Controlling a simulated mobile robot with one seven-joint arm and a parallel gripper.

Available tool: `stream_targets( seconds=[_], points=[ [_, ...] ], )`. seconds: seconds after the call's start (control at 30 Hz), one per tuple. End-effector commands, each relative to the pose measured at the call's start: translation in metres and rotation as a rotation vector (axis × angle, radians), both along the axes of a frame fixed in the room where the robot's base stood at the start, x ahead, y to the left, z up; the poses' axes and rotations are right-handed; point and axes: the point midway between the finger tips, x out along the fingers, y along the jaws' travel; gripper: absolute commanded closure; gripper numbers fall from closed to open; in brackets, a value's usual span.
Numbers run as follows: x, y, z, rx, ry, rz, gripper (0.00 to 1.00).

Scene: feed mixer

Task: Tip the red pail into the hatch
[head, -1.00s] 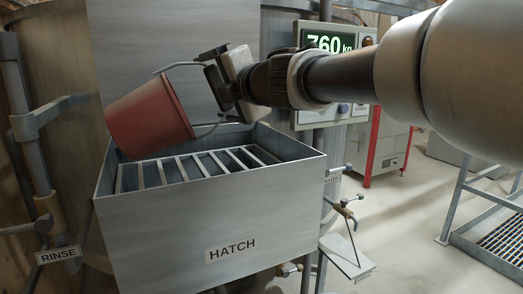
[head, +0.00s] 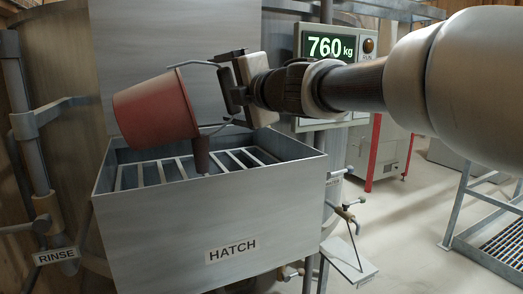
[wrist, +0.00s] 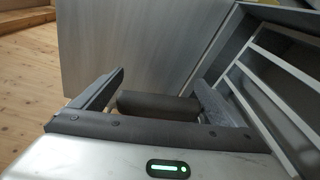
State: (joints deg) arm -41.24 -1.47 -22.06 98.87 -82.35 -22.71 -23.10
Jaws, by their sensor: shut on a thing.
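The red pail (head: 150,112) hangs tilted above the hatch (head: 215,232), with its rim to the right and its base to the left. A dark reddish-brown stream (head: 201,156) falls from the low side of its rim to the bars of the hatch. My gripper (head: 229,84) is right of the pail, shut on the pail's wire handle (head: 215,129). In the wrist view a dark cylindrical grip (wrist: 158,106) lies between my two fingers. The inside of the pail is hidden.
Metal bars (head: 153,172) cross the open top of the hatch box. A pipe with a RINSE label (head: 57,257) stands at the left. Valve levers (head: 346,213) stick out right of the box.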

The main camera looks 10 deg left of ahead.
Motion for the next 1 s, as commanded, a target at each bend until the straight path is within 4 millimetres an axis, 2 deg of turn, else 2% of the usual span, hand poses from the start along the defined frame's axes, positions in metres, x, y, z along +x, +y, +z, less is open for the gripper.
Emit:
stream_targets(
  seconds=[1.0],
  points=[
    [0.007, -0.016, -0.007, 0.135, 0.057, 0.002, 0.7]
  ],
)
